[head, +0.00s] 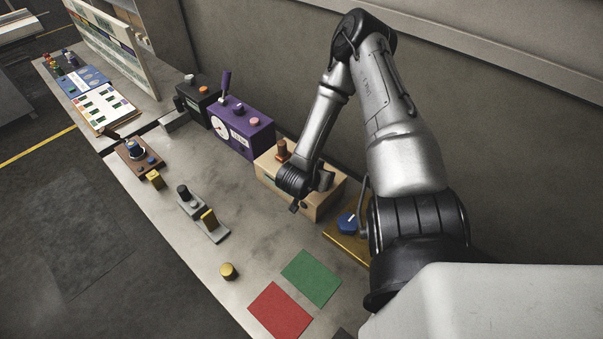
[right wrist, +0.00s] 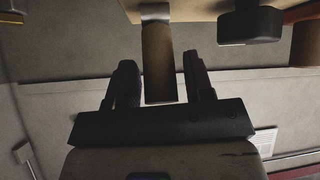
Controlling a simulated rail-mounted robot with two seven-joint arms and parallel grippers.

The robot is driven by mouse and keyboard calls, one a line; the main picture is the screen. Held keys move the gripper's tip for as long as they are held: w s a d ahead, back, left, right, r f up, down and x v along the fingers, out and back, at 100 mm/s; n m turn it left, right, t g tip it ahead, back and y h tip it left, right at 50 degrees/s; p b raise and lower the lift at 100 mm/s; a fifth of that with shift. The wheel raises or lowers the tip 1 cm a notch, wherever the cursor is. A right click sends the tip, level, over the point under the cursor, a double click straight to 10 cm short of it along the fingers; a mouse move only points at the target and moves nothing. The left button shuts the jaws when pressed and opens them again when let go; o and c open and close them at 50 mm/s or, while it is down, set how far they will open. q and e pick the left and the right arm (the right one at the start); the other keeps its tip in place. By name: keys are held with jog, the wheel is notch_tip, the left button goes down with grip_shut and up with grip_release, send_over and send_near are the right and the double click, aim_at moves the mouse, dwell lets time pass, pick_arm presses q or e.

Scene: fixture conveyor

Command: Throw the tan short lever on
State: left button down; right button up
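A tan box (head: 322,203) stands on the bench in the middle of the head view, partly hidden behind my right gripper (head: 308,190). The right wrist view shows the underside or face of this box (right wrist: 195,10) along the top edge. A short tan-brown lever (right wrist: 158,65) comes from it, with a grey metal collar at its root. My right gripper's two dark fingers stand one on each side of the lever, with a gap visible on both sides. The gripper is open around the lever. In the head view the lever is hard to make out. My left gripper is not in view.
A black knob (right wrist: 250,25) and an orange-brown knob (right wrist: 308,40) sit beside the lever. A purple gauge box (head: 243,130) stands left of the tan box; a blue knob (head: 347,222) on a yellow base stands right. Green (head: 311,278) and red (head: 280,311) mats lie in front.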

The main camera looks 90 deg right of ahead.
jog(key=shift+o, duration=0.7)
jog(key=shift+w+a+r, duration=0.1)
jog(key=shift+a+r, duration=0.05)
jog(key=v, duration=1.3)
jog(key=shift+b, duration=0.4)
jog(key=shift+a+r, duration=0.1)
jog(key=shift+r, duration=0.05)
